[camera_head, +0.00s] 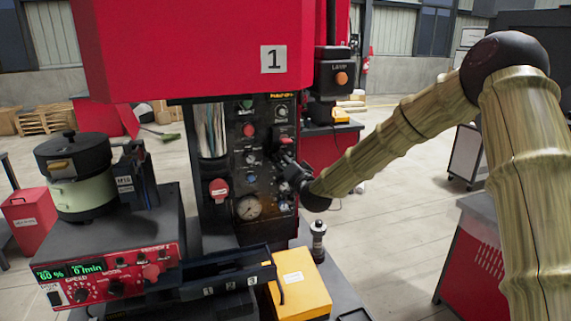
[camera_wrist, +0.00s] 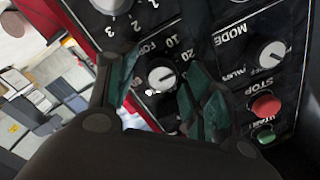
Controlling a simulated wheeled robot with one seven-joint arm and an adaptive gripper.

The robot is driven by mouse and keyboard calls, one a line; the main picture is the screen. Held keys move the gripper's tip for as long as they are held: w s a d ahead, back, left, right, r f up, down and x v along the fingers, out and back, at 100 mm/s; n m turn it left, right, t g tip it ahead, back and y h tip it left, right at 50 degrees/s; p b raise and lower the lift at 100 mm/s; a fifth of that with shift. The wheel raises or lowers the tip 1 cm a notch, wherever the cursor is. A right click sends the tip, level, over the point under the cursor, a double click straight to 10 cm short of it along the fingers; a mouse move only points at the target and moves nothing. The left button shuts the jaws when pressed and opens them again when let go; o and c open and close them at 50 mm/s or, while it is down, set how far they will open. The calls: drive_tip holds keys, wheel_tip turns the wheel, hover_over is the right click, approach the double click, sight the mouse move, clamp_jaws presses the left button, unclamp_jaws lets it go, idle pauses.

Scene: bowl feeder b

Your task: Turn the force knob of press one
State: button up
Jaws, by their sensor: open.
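Press one (camera_head: 200,50) is the red machine marked 1, with a dark control panel (camera_head: 265,190) below its head. In the wrist view the force knob (camera_wrist: 161,77) is a small round grey-white knob with a pointer, on a black dial marked 10 and 20. My gripper (camera_wrist: 160,88) is open, with one dark green finger on each side of the knob in this view. I cannot tell whether the fingers touch it. In the head view my gripper (camera_head: 288,170) is at the panel's right side and covers part of it.
In the wrist view, a mode knob (camera_wrist: 271,55), a red stop button (camera_wrist: 266,105) and a green button (camera_wrist: 265,137) sit right of the fingers. Another knob (camera_wrist: 112,4) is at the top.

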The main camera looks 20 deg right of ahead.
drive_tip(key=c, duration=1)
drive_tip(key=shift+n+b, duration=0.4)
drive_tip(key=n+b, duration=0.3)
drive_tip(key=shift+f+n, duration=0.15)
drive_tip(key=shift+n, duration=0.15)
drive_tip(key=shift+n+b, duration=1.55)
drive_tip(key=shift+n, duration=0.65)
drive_tip(key=shift+r, duration=0.2)
drive_tip(key=o, duration=1)
